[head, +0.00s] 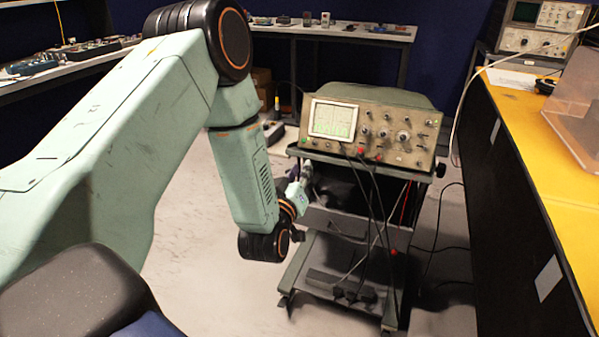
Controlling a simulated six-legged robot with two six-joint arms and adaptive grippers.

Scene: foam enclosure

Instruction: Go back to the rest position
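My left arm comes in from the left and bends down in front of the cart. My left gripper (305,175) is small in view at the left edge of the cart, just below its top shelf. Its fingertips are partly lost against the dark cart, so I cannot tell whether it is open or shut, or whether it touches the cart. My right gripper is not in view.
An oscilloscope (372,130) with a lit screen stands on a wheeled cart (400,236), with black cables hanging down its front. A yellow-topped bench (545,140) runs along the right. Shelves with small items line the back and left. Grey floor (215,265) shows left of the cart.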

